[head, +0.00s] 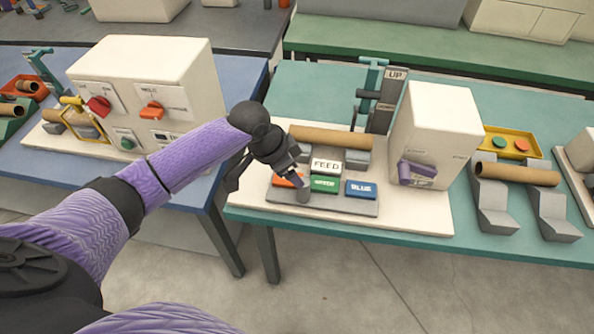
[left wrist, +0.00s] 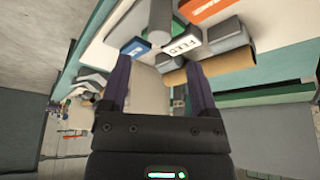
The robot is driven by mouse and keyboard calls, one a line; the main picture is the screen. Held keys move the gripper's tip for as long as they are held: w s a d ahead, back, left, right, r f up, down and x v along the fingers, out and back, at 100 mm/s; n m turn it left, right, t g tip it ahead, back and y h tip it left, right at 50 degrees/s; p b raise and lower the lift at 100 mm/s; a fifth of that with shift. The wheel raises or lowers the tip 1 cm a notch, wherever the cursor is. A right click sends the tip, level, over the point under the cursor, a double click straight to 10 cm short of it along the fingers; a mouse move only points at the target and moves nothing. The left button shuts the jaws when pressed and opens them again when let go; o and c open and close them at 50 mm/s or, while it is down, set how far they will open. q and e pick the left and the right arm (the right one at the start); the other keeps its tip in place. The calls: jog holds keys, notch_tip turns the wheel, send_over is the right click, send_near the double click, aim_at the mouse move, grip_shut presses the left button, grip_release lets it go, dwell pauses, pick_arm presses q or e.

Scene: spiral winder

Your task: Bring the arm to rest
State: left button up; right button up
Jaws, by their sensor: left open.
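My left arm, purple with black joints, reaches in from the left in the head view. Its gripper (head: 289,162) is over the near left part of the spiral winder's white base (head: 420,217), by the button panel. In the left wrist view the two purple fingers of the gripper (left wrist: 159,85) stand apart with nothing between them. The panel has a white FEED button (head: 326,166), a green button (head: 324,184), a blue button (head: 361,189) and an orange button (head: 287,180), partly hidden by the gripper. A grey cylinder (head: 303,191) shows beside the gripper; I cannot tell whether they touch.
A brown tube (head: 330,137) lies behind the panel. A white machine box (head: 435,128) with a purple lever (head: 416,172) and an upright marked UP (head: 396,76) stand near it. Another tube (head: 517,174) rests on grey supports at right. The floor in front (head: 400,290) is clear.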

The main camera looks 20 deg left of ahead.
dwell(0.4)
pick_arm(q)
jog(key=s+d+f, duration=0.4)
jog(key=s+d, duration=0.4)
jog(key=s, duration=0.3)
jog(key=s+a+r+n+y, duration=0.1)
jog(key=s+a+n, duration=0.2)
jog(key=s, duration=0.3)
jog(key=s+a+r+n+y, duration=0.1)
jog(key=s+a+n+y, duration=0.15)
jog(key=s, duration=0.35)
notch_tip(320, 180, down, 19)
jog(key=s+g+b, duration=0.1)
jog(key=b, duration=0.1)
jog(key=s+a+f+g+b, duration=0.1)
jog(key=s+a+f, duration=0.1)
jog(key=s+f, duration=1.1)
jog(key=shift+s+a+g, duration=0.3)
jog(key=shift+s+g, duration=0.1)
jog(key=shift+s, duration=0.15)
